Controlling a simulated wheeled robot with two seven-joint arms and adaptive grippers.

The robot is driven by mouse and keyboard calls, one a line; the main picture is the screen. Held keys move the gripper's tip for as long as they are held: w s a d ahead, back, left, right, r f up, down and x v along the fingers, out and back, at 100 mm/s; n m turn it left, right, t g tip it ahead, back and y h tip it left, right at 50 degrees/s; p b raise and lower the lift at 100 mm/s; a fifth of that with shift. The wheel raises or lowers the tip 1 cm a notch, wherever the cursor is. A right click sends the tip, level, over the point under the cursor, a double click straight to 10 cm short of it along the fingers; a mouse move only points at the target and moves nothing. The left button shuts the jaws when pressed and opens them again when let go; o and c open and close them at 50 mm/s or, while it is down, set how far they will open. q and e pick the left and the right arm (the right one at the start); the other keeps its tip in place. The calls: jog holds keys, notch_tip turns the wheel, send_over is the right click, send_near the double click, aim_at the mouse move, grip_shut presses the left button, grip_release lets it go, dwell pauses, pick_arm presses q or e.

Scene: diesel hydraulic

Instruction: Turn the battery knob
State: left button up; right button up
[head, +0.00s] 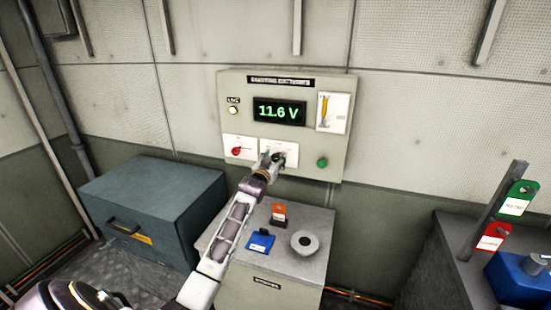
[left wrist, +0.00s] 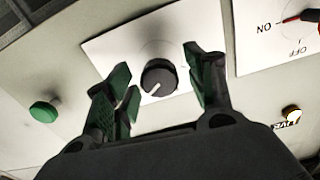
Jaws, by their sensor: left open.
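A wall panel (head: 285,90) shows a display reading 11.6 V. A black round knob (left wrist: 159,77) with a white pointer line sits on a white plate in the left wrist view. A red knob (head: 236,151) sits on the plate to its left in the head view; its ON and OFF marks show in the left wrist view (left wrist: 300,17). I cannot read which one is labelled battery. My left gripper (left wrist: 160,88) is open, with its green-padded fingers on either side of the black knob, apparently not touching it. In the head view the gripper (head: 274,160) partly hides the black knob. My right gripper is not in view.
A green button (head: 322,162) and a small lamp (head: 233,110) are on the panel. Below stands a grey cabinet (head: 310,262) with an orange item (head: 278,212), a blue item (head: 261,241) and a round grey piece (head: 304,242). A teal box (head: 155,205) stands left.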

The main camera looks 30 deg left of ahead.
pick_arm(q)
jog(key=shift+w+a, duration=0.1)
jog(key=shift+w, duration=0.35)
jog(key=c, duration=1.1)
jog(key=shift+o, duration=0.2)
